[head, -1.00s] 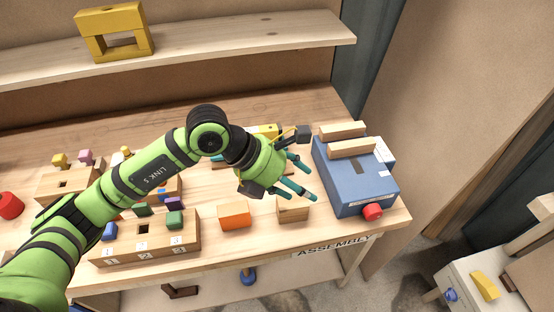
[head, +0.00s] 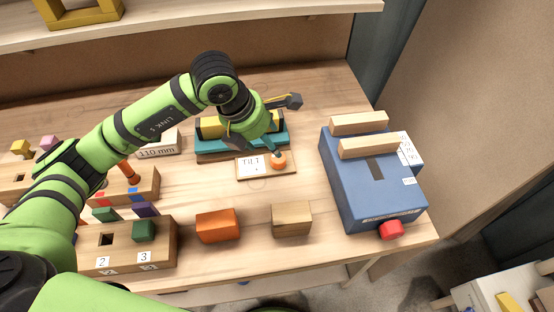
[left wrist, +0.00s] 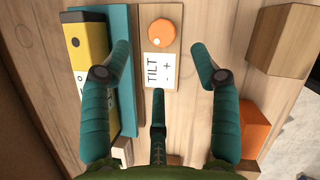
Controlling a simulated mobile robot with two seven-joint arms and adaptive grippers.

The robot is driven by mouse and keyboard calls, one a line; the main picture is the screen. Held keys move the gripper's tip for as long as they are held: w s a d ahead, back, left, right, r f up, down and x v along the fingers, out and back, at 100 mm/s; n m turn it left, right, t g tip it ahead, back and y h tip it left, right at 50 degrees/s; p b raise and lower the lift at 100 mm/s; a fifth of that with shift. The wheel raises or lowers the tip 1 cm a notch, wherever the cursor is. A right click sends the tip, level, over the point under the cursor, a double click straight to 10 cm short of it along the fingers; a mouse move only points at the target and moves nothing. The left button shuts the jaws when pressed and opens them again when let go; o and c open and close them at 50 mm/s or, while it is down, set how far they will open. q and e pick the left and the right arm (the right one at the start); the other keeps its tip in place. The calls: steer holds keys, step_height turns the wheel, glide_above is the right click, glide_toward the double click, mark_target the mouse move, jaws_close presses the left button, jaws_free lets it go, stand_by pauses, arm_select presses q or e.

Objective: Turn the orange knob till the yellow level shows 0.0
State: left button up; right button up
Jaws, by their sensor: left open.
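The orange knob (head: 278,162) stands on a small wooden board beside a white TILT label (head: 251,165). In the left wrist view the knob (left wrist: 162,32) is round with a pale dot on its rim. The yellow level (left wrist: 88,62) lies on a teal block (left wrist: 122,85); in the head view the level (head: 211,127) is partly behind my gripper. Its reading cannot be made out. My left gripper (head: 266,143) is open above the board, its fingers spread on both sides, with the knob ahead between them. My right gripper is not in view.
A blue box (head: 352,180) with wooden bars on top and a red knob (head: 390,230) stands to the right. An orange block (head: 217,225) and a wooden block (head: 292,218) lie near the front edge. Bare tabletop lies between the board and these blocks.

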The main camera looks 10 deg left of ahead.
mark_target(276, 159)
arm_select(q)
step_height(276, 159, down, 2)
steer(key=shift+d+f, duration=0.15)
steer(key=shift+f, duration=0.1)
steer(key=p+x, duration=0.1)
steer(key=x, duration=0.4)
steer(key=shift+w+f, duration=0.2)
steer(key=shift+f, duration=0.05)
steer(key=shift+w+d+f, duration=0.15)
steer(key=shift+f, duration=0.25)
steer(key=c, duration=1.1)
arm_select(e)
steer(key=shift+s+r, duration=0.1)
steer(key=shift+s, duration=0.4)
